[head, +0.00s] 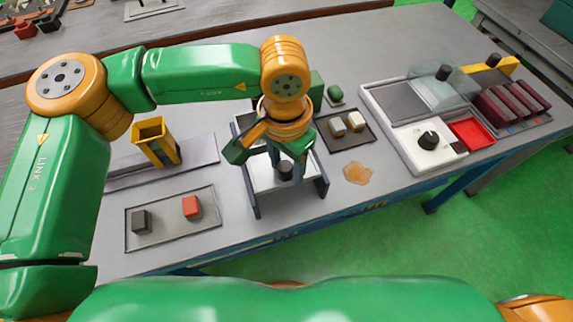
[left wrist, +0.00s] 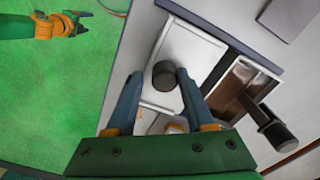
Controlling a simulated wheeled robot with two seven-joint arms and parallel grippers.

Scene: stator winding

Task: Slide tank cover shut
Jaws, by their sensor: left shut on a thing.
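The tank cover (left wrist: 190,55) is a pale flat plate with a dark round knob (head: 285,172), on a low frame with dark side rails (head: 322,182). My left gripper (left wrist: 158,86) points down over the cover. Its two blue-grey fingers are shut on the knob, which shows between the fingertips in the left wrist view. To the right of the cover in that view, a tank (left wrist: 225,88) with a brown interior is open at least in part. My right gripper (left wrist: 78,24) shows small over the green floor, fingers apart and empty.
A tray with a grey block (head: 141,222) and a red block (head: 192,207) lies left of the frame, with a yellow holder (head: 155,142) behind. A dark tray (head: 345,138) and an orange spill (head: 357,173) lie right. A white knobbed unit (head: 428,140) stands farther right.

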